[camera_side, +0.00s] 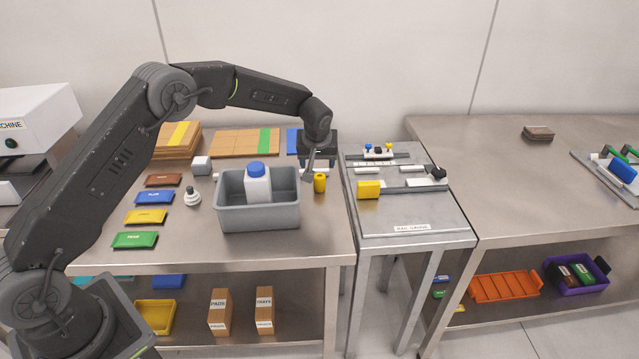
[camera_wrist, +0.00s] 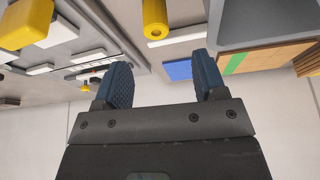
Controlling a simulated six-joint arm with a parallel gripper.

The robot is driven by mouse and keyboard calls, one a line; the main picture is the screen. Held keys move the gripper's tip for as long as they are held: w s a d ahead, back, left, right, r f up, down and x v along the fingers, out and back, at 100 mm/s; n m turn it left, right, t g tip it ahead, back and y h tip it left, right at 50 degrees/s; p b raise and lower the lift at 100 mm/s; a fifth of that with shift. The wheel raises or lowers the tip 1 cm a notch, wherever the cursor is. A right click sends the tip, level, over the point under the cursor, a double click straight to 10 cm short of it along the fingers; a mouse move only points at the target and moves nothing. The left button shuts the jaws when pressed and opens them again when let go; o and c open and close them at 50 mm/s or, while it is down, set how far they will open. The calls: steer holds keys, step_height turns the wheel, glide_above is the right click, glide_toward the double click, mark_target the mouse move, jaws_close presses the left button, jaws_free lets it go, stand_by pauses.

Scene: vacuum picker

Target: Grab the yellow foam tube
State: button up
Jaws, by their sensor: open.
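The yellow foam tube (camera_side: 320,183) stands upright on the left steel bench, just right of the grey bin and near the bench's right edge. In the wrist view the tube (camera_wrist: 155,18) is at the top centre, with its hollow end showing, beyond the fingertips. My gripper (camera_side: 319,167) is over the bench, just behind the tube in the side view. In the wrist view its two blue ridged fingers (camera_wrist: 162,76) are spread apart with nothing between them. The tube is apart from the fingers in the wrist view.
The grey bin (camera_side: 260,219) holding a white bottle (camera_side: 257,186) is close on the tube's left. The rail gauge table (camera_side: 418,220) is on its right, bearing a yellow block (camera_side: 368,190). White pieces and a blue panel (camera_wrist: 178,70) lie near the gripper.

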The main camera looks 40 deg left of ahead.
mark_target(320, 177)
steer(key=x, duration=0.5)
steer(key=shift+f, duration=0.15)
steer(key=shift+d+x, duration=0.15)
steer(key=shift+x, duration=1.2)
steer(key=shift+d+x, duration=0.1)
steer(key=shift+x, duration=1.25)
steer(key=shift+w, duration=0.1)
steer(key=c, duration=1)
